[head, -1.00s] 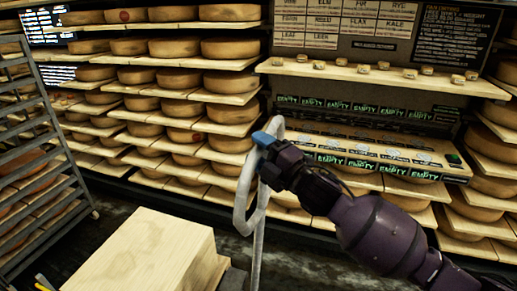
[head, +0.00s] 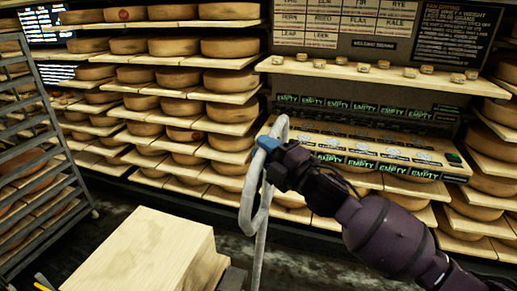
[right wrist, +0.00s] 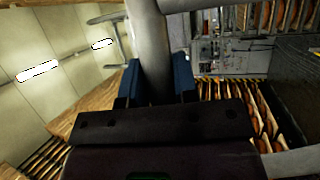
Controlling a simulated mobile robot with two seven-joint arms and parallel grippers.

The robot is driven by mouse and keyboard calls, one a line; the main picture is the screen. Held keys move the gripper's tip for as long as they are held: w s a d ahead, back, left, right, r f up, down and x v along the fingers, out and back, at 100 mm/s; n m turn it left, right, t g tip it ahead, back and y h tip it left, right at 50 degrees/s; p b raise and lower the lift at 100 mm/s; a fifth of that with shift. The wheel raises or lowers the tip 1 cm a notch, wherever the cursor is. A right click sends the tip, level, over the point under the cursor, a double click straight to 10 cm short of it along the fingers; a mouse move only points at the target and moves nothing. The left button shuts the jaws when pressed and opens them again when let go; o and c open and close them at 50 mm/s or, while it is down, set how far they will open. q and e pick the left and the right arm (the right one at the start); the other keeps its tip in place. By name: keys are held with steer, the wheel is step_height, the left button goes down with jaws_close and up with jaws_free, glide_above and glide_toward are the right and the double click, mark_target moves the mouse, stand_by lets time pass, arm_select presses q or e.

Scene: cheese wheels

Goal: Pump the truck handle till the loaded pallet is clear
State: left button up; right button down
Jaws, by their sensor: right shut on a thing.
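The grey looped truck handle (head: 247,195) stands upright in the middle of the head view, its shaft running down out of the picture. My right gripper (head: 268,143), with blue fingers, is shut on the upper part of the loop. In the right wrist view the grey handle bar (right wrist: 152,50) passes between the blue fingers of the gripper (right wrist: 157,82). A large pale wooden block (head: 135,250) sits at the lower left, beside the handle. The pallet's underside and the floor beneath it are hidden. My left gripper is not in view.
Shelves of cheese wheels (head: 180,80) line the back wall. A metal rack (head: 45,165) stands at the left. A board with "EMPTY" labels (head: 370,150) lies on the right shelving, behind my right arm. Dark floor shows between the block and the shelves.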

arm_select(q)
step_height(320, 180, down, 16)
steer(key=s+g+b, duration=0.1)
steer(key=b, duration=1.6)
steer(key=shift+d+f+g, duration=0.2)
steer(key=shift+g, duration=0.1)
arm_select(e)
steer(key=s+d+f+m+t, duration=0.2)
steer(key=s+d+f, duration=0.3)
steer(key=d, duration=1.1)
steer(key=s+d+f+m+t, duration=0.2)
steer(key=s+d+f, duration=0.4)
steer(key=d, duration=1.1)
steer(key=s+d+f+m+t+y, duration=0.1)
steer(key=s+d+f+m+t, duration=0.2)
steer(key=d+f, duration=0.9)
steer(key=s+d+t, duration=0.1)
steer(key=s+d, duration=0.1)
steer(key=d, duration=0.3)
steer(key=shift+s+t, duration=0.15)
steer(key=shift+t, duration=0.15)
steer(key=shift+r, duration=0.1)
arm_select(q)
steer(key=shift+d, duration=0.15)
arm_select(e)
steer(key=c, duration=0.9)
jaws_free()
